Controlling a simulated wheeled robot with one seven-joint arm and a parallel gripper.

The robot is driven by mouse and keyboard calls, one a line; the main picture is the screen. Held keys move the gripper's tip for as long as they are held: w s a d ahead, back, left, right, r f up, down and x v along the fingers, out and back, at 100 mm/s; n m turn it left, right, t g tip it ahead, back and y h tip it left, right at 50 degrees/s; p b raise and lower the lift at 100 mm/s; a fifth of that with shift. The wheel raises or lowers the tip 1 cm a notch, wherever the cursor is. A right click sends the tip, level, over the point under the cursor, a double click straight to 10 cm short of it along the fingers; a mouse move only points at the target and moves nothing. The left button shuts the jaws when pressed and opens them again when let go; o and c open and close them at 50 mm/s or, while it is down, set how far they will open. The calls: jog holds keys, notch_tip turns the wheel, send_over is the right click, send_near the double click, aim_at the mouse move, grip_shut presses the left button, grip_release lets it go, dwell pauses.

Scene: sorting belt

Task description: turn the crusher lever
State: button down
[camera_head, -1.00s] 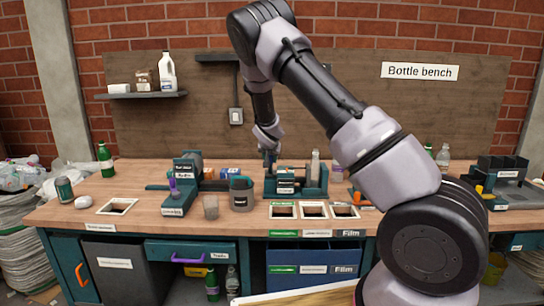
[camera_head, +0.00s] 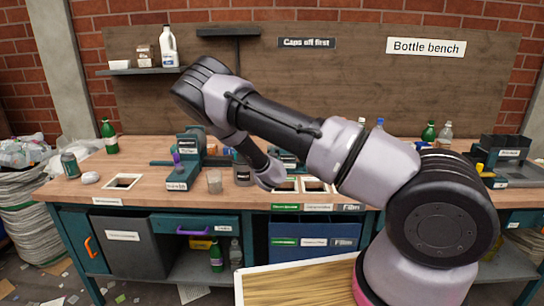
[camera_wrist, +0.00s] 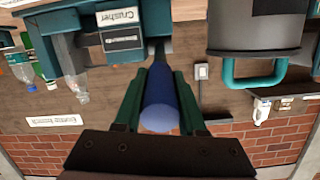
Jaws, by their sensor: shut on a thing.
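The teal crusher (camera_head: 287,160) stands on the bench, mostly hidden by my arm in the head view. In the wrist view, which is upside down, the crusher (camera_wrist: 115,28) shows its label at the top. A clear bottle (camera_wrist: 72,50) shows beside the crusher's body. The crusher's blue lever (camera_wrist: 162,105) sticks out toward the wrist camera. My gripper (camera_wrist: 158,95) is shut on the lever, one finger on each side. The fingers are hidden in the head view.
A grey container (camera_wrist: 262,30) with a teal handle is close to my gripper. Labelled square openings (camera_head: 315,186) are cut in the bench front.

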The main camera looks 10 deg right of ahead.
dwell(0.3)
jog(key=c, duration=0.5)
grip_release()
jog(key=shift+f, duration=0.1)
jog(key=v, duration=1)
jog(key=shift+s, duration=0.3)
